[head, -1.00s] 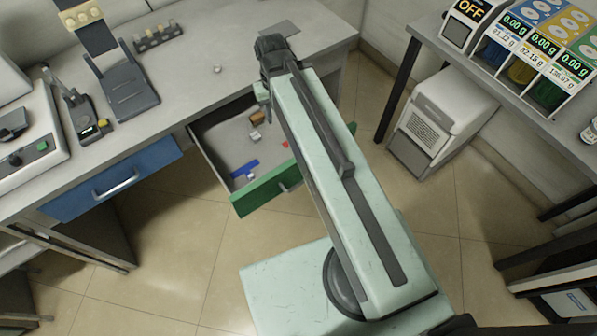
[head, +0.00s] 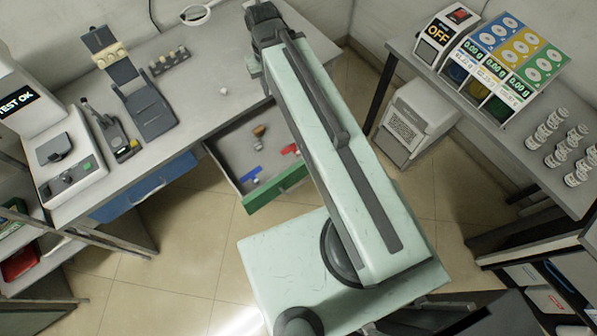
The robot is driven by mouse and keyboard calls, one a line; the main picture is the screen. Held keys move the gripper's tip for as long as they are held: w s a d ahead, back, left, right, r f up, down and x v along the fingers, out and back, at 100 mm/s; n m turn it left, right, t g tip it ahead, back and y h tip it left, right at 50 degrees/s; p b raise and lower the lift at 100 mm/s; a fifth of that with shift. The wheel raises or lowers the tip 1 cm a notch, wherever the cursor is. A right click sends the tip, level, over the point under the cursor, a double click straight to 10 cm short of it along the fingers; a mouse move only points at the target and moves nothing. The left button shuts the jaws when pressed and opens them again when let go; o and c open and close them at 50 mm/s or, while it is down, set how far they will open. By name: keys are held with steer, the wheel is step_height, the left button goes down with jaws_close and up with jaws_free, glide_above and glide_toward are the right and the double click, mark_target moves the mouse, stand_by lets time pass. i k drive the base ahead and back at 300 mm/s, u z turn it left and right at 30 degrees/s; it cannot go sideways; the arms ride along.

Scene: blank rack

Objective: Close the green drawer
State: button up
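The green drawer (head: 276,188) is pulled out from under the grey bench, left of my arm. Its green front faces the robot, and the right part of the front is hidden behind my arm. Inside lie a blue piece, a red piece, a brown piece and small white pieces. My gripper (head: 257,75) is at the far end of my arm, near the bench edge beyond the open drawer. Its fingers are mostly hidden by the arm, so I cannot tell whether it is open or shut.
A blue drawer (head: 144,187) in the same bench appears shut. Devices and a small white ball (head: 224,91) stand on the bench top (head: 190,100). A white box-shaped unit (head: 415,122) stands on the floor at right. Open tiled floor (head: 180,240) lies before the drawer.

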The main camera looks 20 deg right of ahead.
mark_target(231, 148)
steer(key=z, duration=0.2)
steer(key=k, duration=1.2)
steer(key=u, duration=0.1)
